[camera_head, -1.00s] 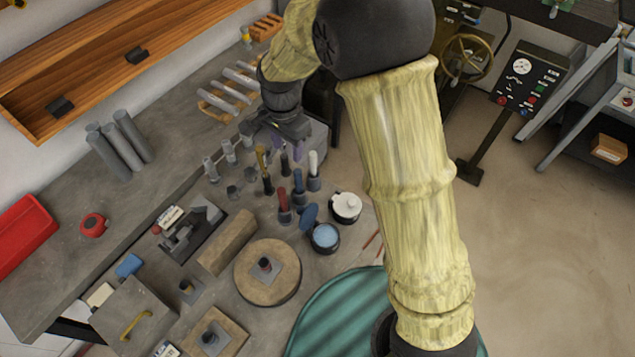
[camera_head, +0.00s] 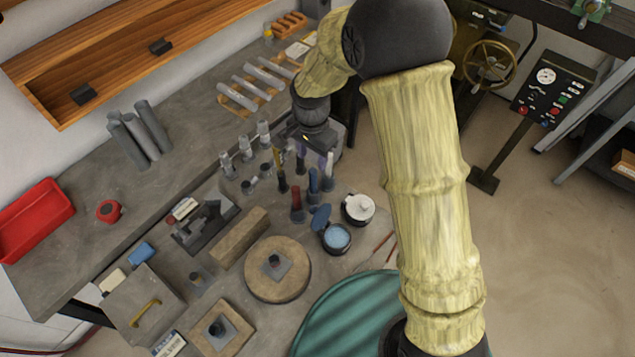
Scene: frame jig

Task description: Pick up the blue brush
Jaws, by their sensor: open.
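The blue brush (camera_head: 314,180) stands upright in a dark round holder on the grey bench, in a cluster of similar upright tools. A red-handled one (camera_head: 297,197) is at its left and a white-handled one (camera_head: 329,165) at its right. My gripper (camera_head: 302,154) is small and dark in this view, pointing down just behind the cluster, above and slightly left of the blue brush. It is open and apart from the brush. The fingertips are partly lost among the dark handles and the grey block behind.
An open jar of blue liquid (camera_head: 337,236) and a white-lidded pot (camera_head: 358,208) stand in front of the cluster. A yellow-handled tool (camera_head: 278,160) and clear bottles (camera_head: 245,148) stand to its left. A round wooden disc (camera_head: 290,283) lies nearer.

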